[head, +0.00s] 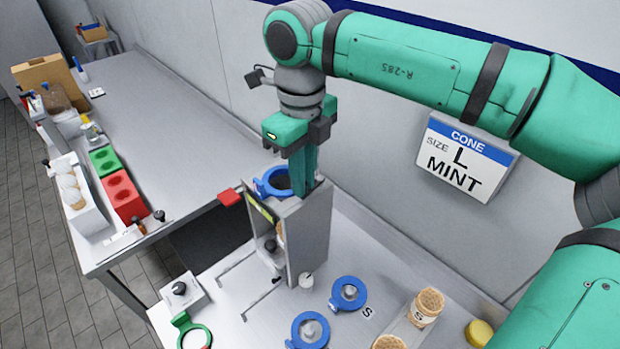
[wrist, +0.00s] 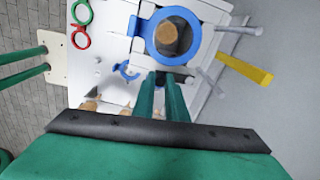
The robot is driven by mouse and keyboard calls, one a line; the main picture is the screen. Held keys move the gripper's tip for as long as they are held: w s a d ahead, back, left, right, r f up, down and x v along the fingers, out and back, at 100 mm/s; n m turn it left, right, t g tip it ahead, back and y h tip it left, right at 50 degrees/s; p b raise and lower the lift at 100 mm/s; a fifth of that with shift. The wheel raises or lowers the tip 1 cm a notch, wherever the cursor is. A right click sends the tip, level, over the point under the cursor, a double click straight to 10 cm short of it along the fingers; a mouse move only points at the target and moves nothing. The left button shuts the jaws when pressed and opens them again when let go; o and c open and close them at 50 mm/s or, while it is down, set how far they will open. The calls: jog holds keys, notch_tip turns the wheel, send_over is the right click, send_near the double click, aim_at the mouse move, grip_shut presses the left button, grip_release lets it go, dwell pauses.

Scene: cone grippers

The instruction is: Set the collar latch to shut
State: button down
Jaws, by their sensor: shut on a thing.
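A blue ring collar (head: 260,187) sits on top of an upright grey housing (head: 313,230) in the head view. In the wrist view the collar (wrist: 150,47) encircles a round brown thing (wrist: 173,38). My gripper (head: 304,178) points down at the housing's top, just right of the collar. In the wrist view my fingers (wrist: 166,82) are close together at the collar's near side. They are shut on a small part there, apparently the collar latch, which is mostly hidden between the fingertips. The latch's exact position cannot be told.
Two blue rings (head: 348,306) lie on the bench by the housing, near a holder with waffle-like cones (head: 428,302). A green ring (head: 182,322) is at the front left. A sign (head: 463,160) reading "CONE SIZE L MINT" is on the wall. The long left bench (head: 165,110) is mostly clear.

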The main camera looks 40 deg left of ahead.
jog(key=shift+a+m, duration=0.45)
jog(key=shift+m, duration=0.5)
jog(key=shift+a+m, duration=0.4)
jog(key=shift+m, duration=0.55)
jog(key=c, duration=1.8)
grip_release()
jog(key=shift+o, duration=0.2)
